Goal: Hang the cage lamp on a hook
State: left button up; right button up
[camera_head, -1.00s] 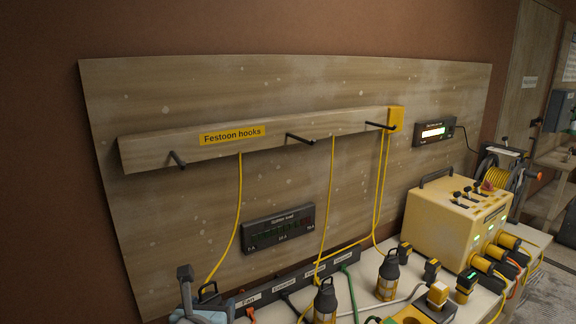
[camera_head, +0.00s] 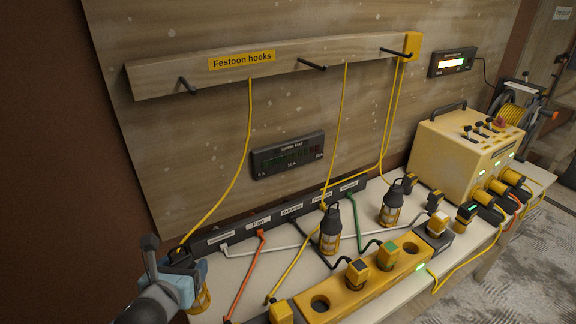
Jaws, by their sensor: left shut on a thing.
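My left gripper (camera_head: 184,268) is at the lower left, shut on a cage lamp (camera_head: 201,298) with a yellow body, partly hidden by the gripper. A yellow cord runs from this lamp up to the hook rail (camera_head: 230,67), labelled "Festoon hooks". The rail carries a left hook (camera_head: 187,86), a middle hook (camera_head: 312,65) and a right hook (camera_head: 395,52), all with nothing hanging on them. The held lamp is well below the left hook. Two more cage lamps stand upright on the bench, one in the middle (camera_head: 330,232) and one to its right (camera_head: 392,205). My right gripper is not in view.
A labelled strip (camera_head: 260,224) with coloured cables runs along the back of the bench. A yellow socket block (camera_head: 335,294) is at the front. A yellow power box (camera_head: 455,150) stands at the right. Yellow cords hang before the board below the rail.

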pick_arm(q)
jog(key=shift+w, duration=0.1)
jog(key=w+d+r+b, duration=0.2)
jog(key=w+d+r, duration=0.6)
jog(key=w+d, duration=0.2)
jog(key=shift+d, duration=0.9)
notch_tip(320, 180, down, 20)
jog(key=p, duration=0.1)
jog(key=shift+r, duration=0.25)
